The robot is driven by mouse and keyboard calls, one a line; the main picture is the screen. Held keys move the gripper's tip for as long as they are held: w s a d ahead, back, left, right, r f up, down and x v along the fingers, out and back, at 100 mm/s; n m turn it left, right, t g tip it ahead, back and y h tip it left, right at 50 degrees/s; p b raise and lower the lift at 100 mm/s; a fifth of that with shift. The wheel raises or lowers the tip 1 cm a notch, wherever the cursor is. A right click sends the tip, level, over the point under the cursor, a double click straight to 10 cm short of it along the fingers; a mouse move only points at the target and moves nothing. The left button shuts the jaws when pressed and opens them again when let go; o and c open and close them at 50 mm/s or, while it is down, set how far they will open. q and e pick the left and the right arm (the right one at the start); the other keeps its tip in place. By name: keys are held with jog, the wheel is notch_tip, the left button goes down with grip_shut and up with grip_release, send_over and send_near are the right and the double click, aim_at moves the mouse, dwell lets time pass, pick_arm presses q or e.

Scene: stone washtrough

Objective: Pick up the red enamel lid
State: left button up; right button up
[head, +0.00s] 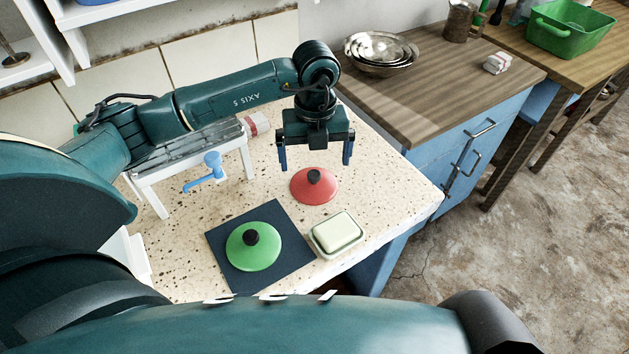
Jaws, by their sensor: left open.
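The red enamel lid (308,191) lies on the speckled stone counter (379,185), with its black knob facing up. My left gripper (315,165) points down above and just behind the lid. Its two blue fingers are spread wide, with nothing between them. It appears apart from the lid, though the exact height gap is hard to judge. My right gripper is not in the picture.
A green lid (262,258) with a black knob lies on a dark mat (221,239). A soap dish (318,244) with soap stands right of the mat. A white rack (152,200) and a blue tool (196,182) are on the left. The counter's right corner is clear.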

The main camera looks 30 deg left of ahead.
aim_at(314, 174)
pick_arm(q)
jog(key=shift+w+a+f+p, duration=0.1)
jog(key=shift+f+p, duration=0.1)
jog(key=shift+f, duration=1.3)
jog(key=shift+a+f+p, duration=0.1)
jog(key=shift+f+p, duration=0.05)
jog(key=shift+f, duration=1.35)
jog(key=shift+c, duration=0.4)
